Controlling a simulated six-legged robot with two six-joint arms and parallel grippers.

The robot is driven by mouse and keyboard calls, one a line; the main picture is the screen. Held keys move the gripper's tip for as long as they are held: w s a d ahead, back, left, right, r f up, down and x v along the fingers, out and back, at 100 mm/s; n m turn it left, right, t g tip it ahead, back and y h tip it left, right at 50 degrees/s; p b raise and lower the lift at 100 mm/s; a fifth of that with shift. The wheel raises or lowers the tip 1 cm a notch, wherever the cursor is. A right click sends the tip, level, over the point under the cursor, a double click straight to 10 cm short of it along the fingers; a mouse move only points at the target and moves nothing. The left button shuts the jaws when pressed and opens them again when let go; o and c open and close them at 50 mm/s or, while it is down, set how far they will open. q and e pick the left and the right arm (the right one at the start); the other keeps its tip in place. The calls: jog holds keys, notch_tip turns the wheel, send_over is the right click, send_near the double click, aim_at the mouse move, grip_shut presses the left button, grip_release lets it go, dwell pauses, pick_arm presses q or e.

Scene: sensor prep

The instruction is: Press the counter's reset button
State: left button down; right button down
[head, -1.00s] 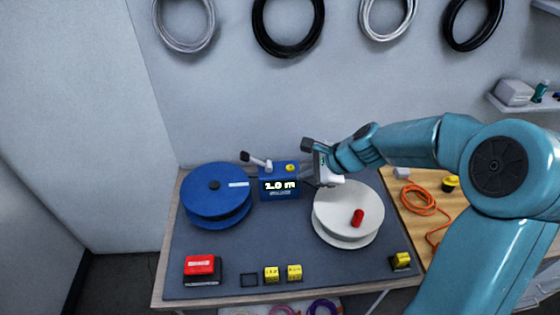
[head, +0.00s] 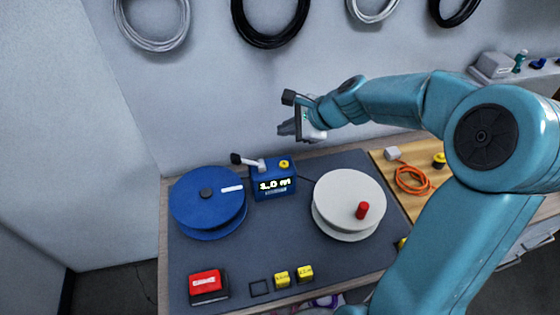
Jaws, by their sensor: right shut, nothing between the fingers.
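The counter (head: 273,182) is a blue box at the back middle of the mat, with a lit display whose first digit is blurred before ".0 m". Its yellow button (head: 284,164) sits on top at the right, and a lever with a black knob (head: 236,158) is at its left. My right gripper (head: 286,130) is shut and empty. It hangs in the air above and behind the counter, apart from the button, with its fingers pointing left. My left gripper is not in view.
A blue spool (head: 207,207) stands left of the counter and a white spool (head: 345,195) with a red handle stands right. A red-topped box (head: 207,284) and yellow blocks (head: 282,279) lie in front. An orange cable (head: 411,181) lies on the wooden board at right.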

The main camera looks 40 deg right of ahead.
aim_at(287, 166)
notch_tip(287, 166, down, 9)
jog(key=b, duration=0.8)
dwell(1.9)
jog(key=shift+f+b, duration=0.35)
jog(key=shift+b, duration=0.2)
jog(key=shift+f+b, duration=0.4)
jog(key=shift+f, duration=0.05)
dwell(0.3)
jog(key=shift+r, duration=0.15)
jog(key=shift+r+p, duration=0.75)
jog(key=shift+p, duration=0.1)
